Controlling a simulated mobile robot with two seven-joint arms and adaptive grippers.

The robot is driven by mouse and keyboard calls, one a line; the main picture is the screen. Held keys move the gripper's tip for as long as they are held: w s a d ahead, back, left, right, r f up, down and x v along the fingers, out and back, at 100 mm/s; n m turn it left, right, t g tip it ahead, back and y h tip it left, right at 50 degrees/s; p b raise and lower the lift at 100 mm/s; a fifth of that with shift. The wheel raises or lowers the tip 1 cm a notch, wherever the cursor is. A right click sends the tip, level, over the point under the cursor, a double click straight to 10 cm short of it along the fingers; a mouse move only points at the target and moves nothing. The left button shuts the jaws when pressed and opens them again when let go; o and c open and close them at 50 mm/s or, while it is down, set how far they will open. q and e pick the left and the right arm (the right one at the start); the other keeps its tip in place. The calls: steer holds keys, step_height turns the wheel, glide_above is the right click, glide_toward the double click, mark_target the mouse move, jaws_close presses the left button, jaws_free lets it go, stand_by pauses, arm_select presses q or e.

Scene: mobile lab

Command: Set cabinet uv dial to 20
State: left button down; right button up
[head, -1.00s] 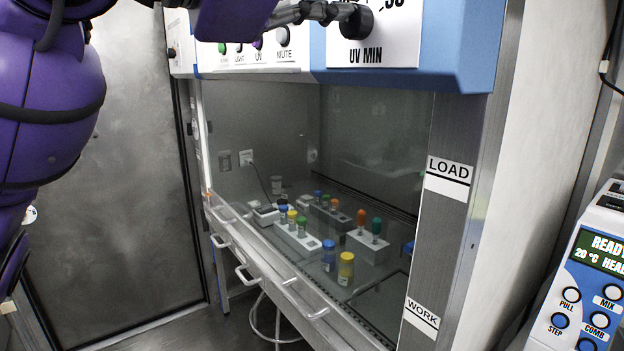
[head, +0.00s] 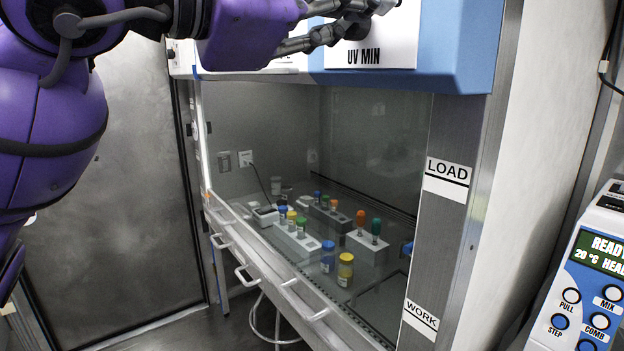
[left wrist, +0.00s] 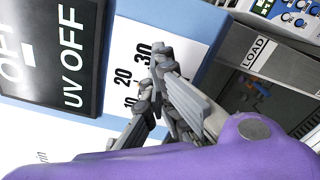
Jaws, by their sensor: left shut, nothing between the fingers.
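The cabinet's UV MIN dial panel (head: 395,45) is white and sits on the blue upper front of the cabinet. My left gripper (head: 372,8) comes in from the left in front of it, fingers shut with nothing held. The dark dial knob (head: 352,30) is mostly hidden behind the fingers; I cannot tell whether they touch it or where it points. In the left wrist view the gripper (left wrist: 158,75) lies over the dial panel (left wrist: 130,55), beside the marks 10, 20 and 30. A black display (left wrist: 55,45) reads UV OFF. My right gripper is not in view.
Below the dial is the cabinet's glass front (head: 370,130), with tube racks and capped bottles behind it. A metal side post (head: 450,220) bears LOAD and WORK labels. A device with a READY screen (head: 605,250) stands at the right. A grey door (head: 110,220) is at the left.

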arm_select(q)
steer(key=shift+s, duration=0.15)
stand_by(0.4)
steer(key=v, duration=0.5)
steer(key=shift+s+a, duration=0.25)
steer(key=shift+s, duration=0.15)
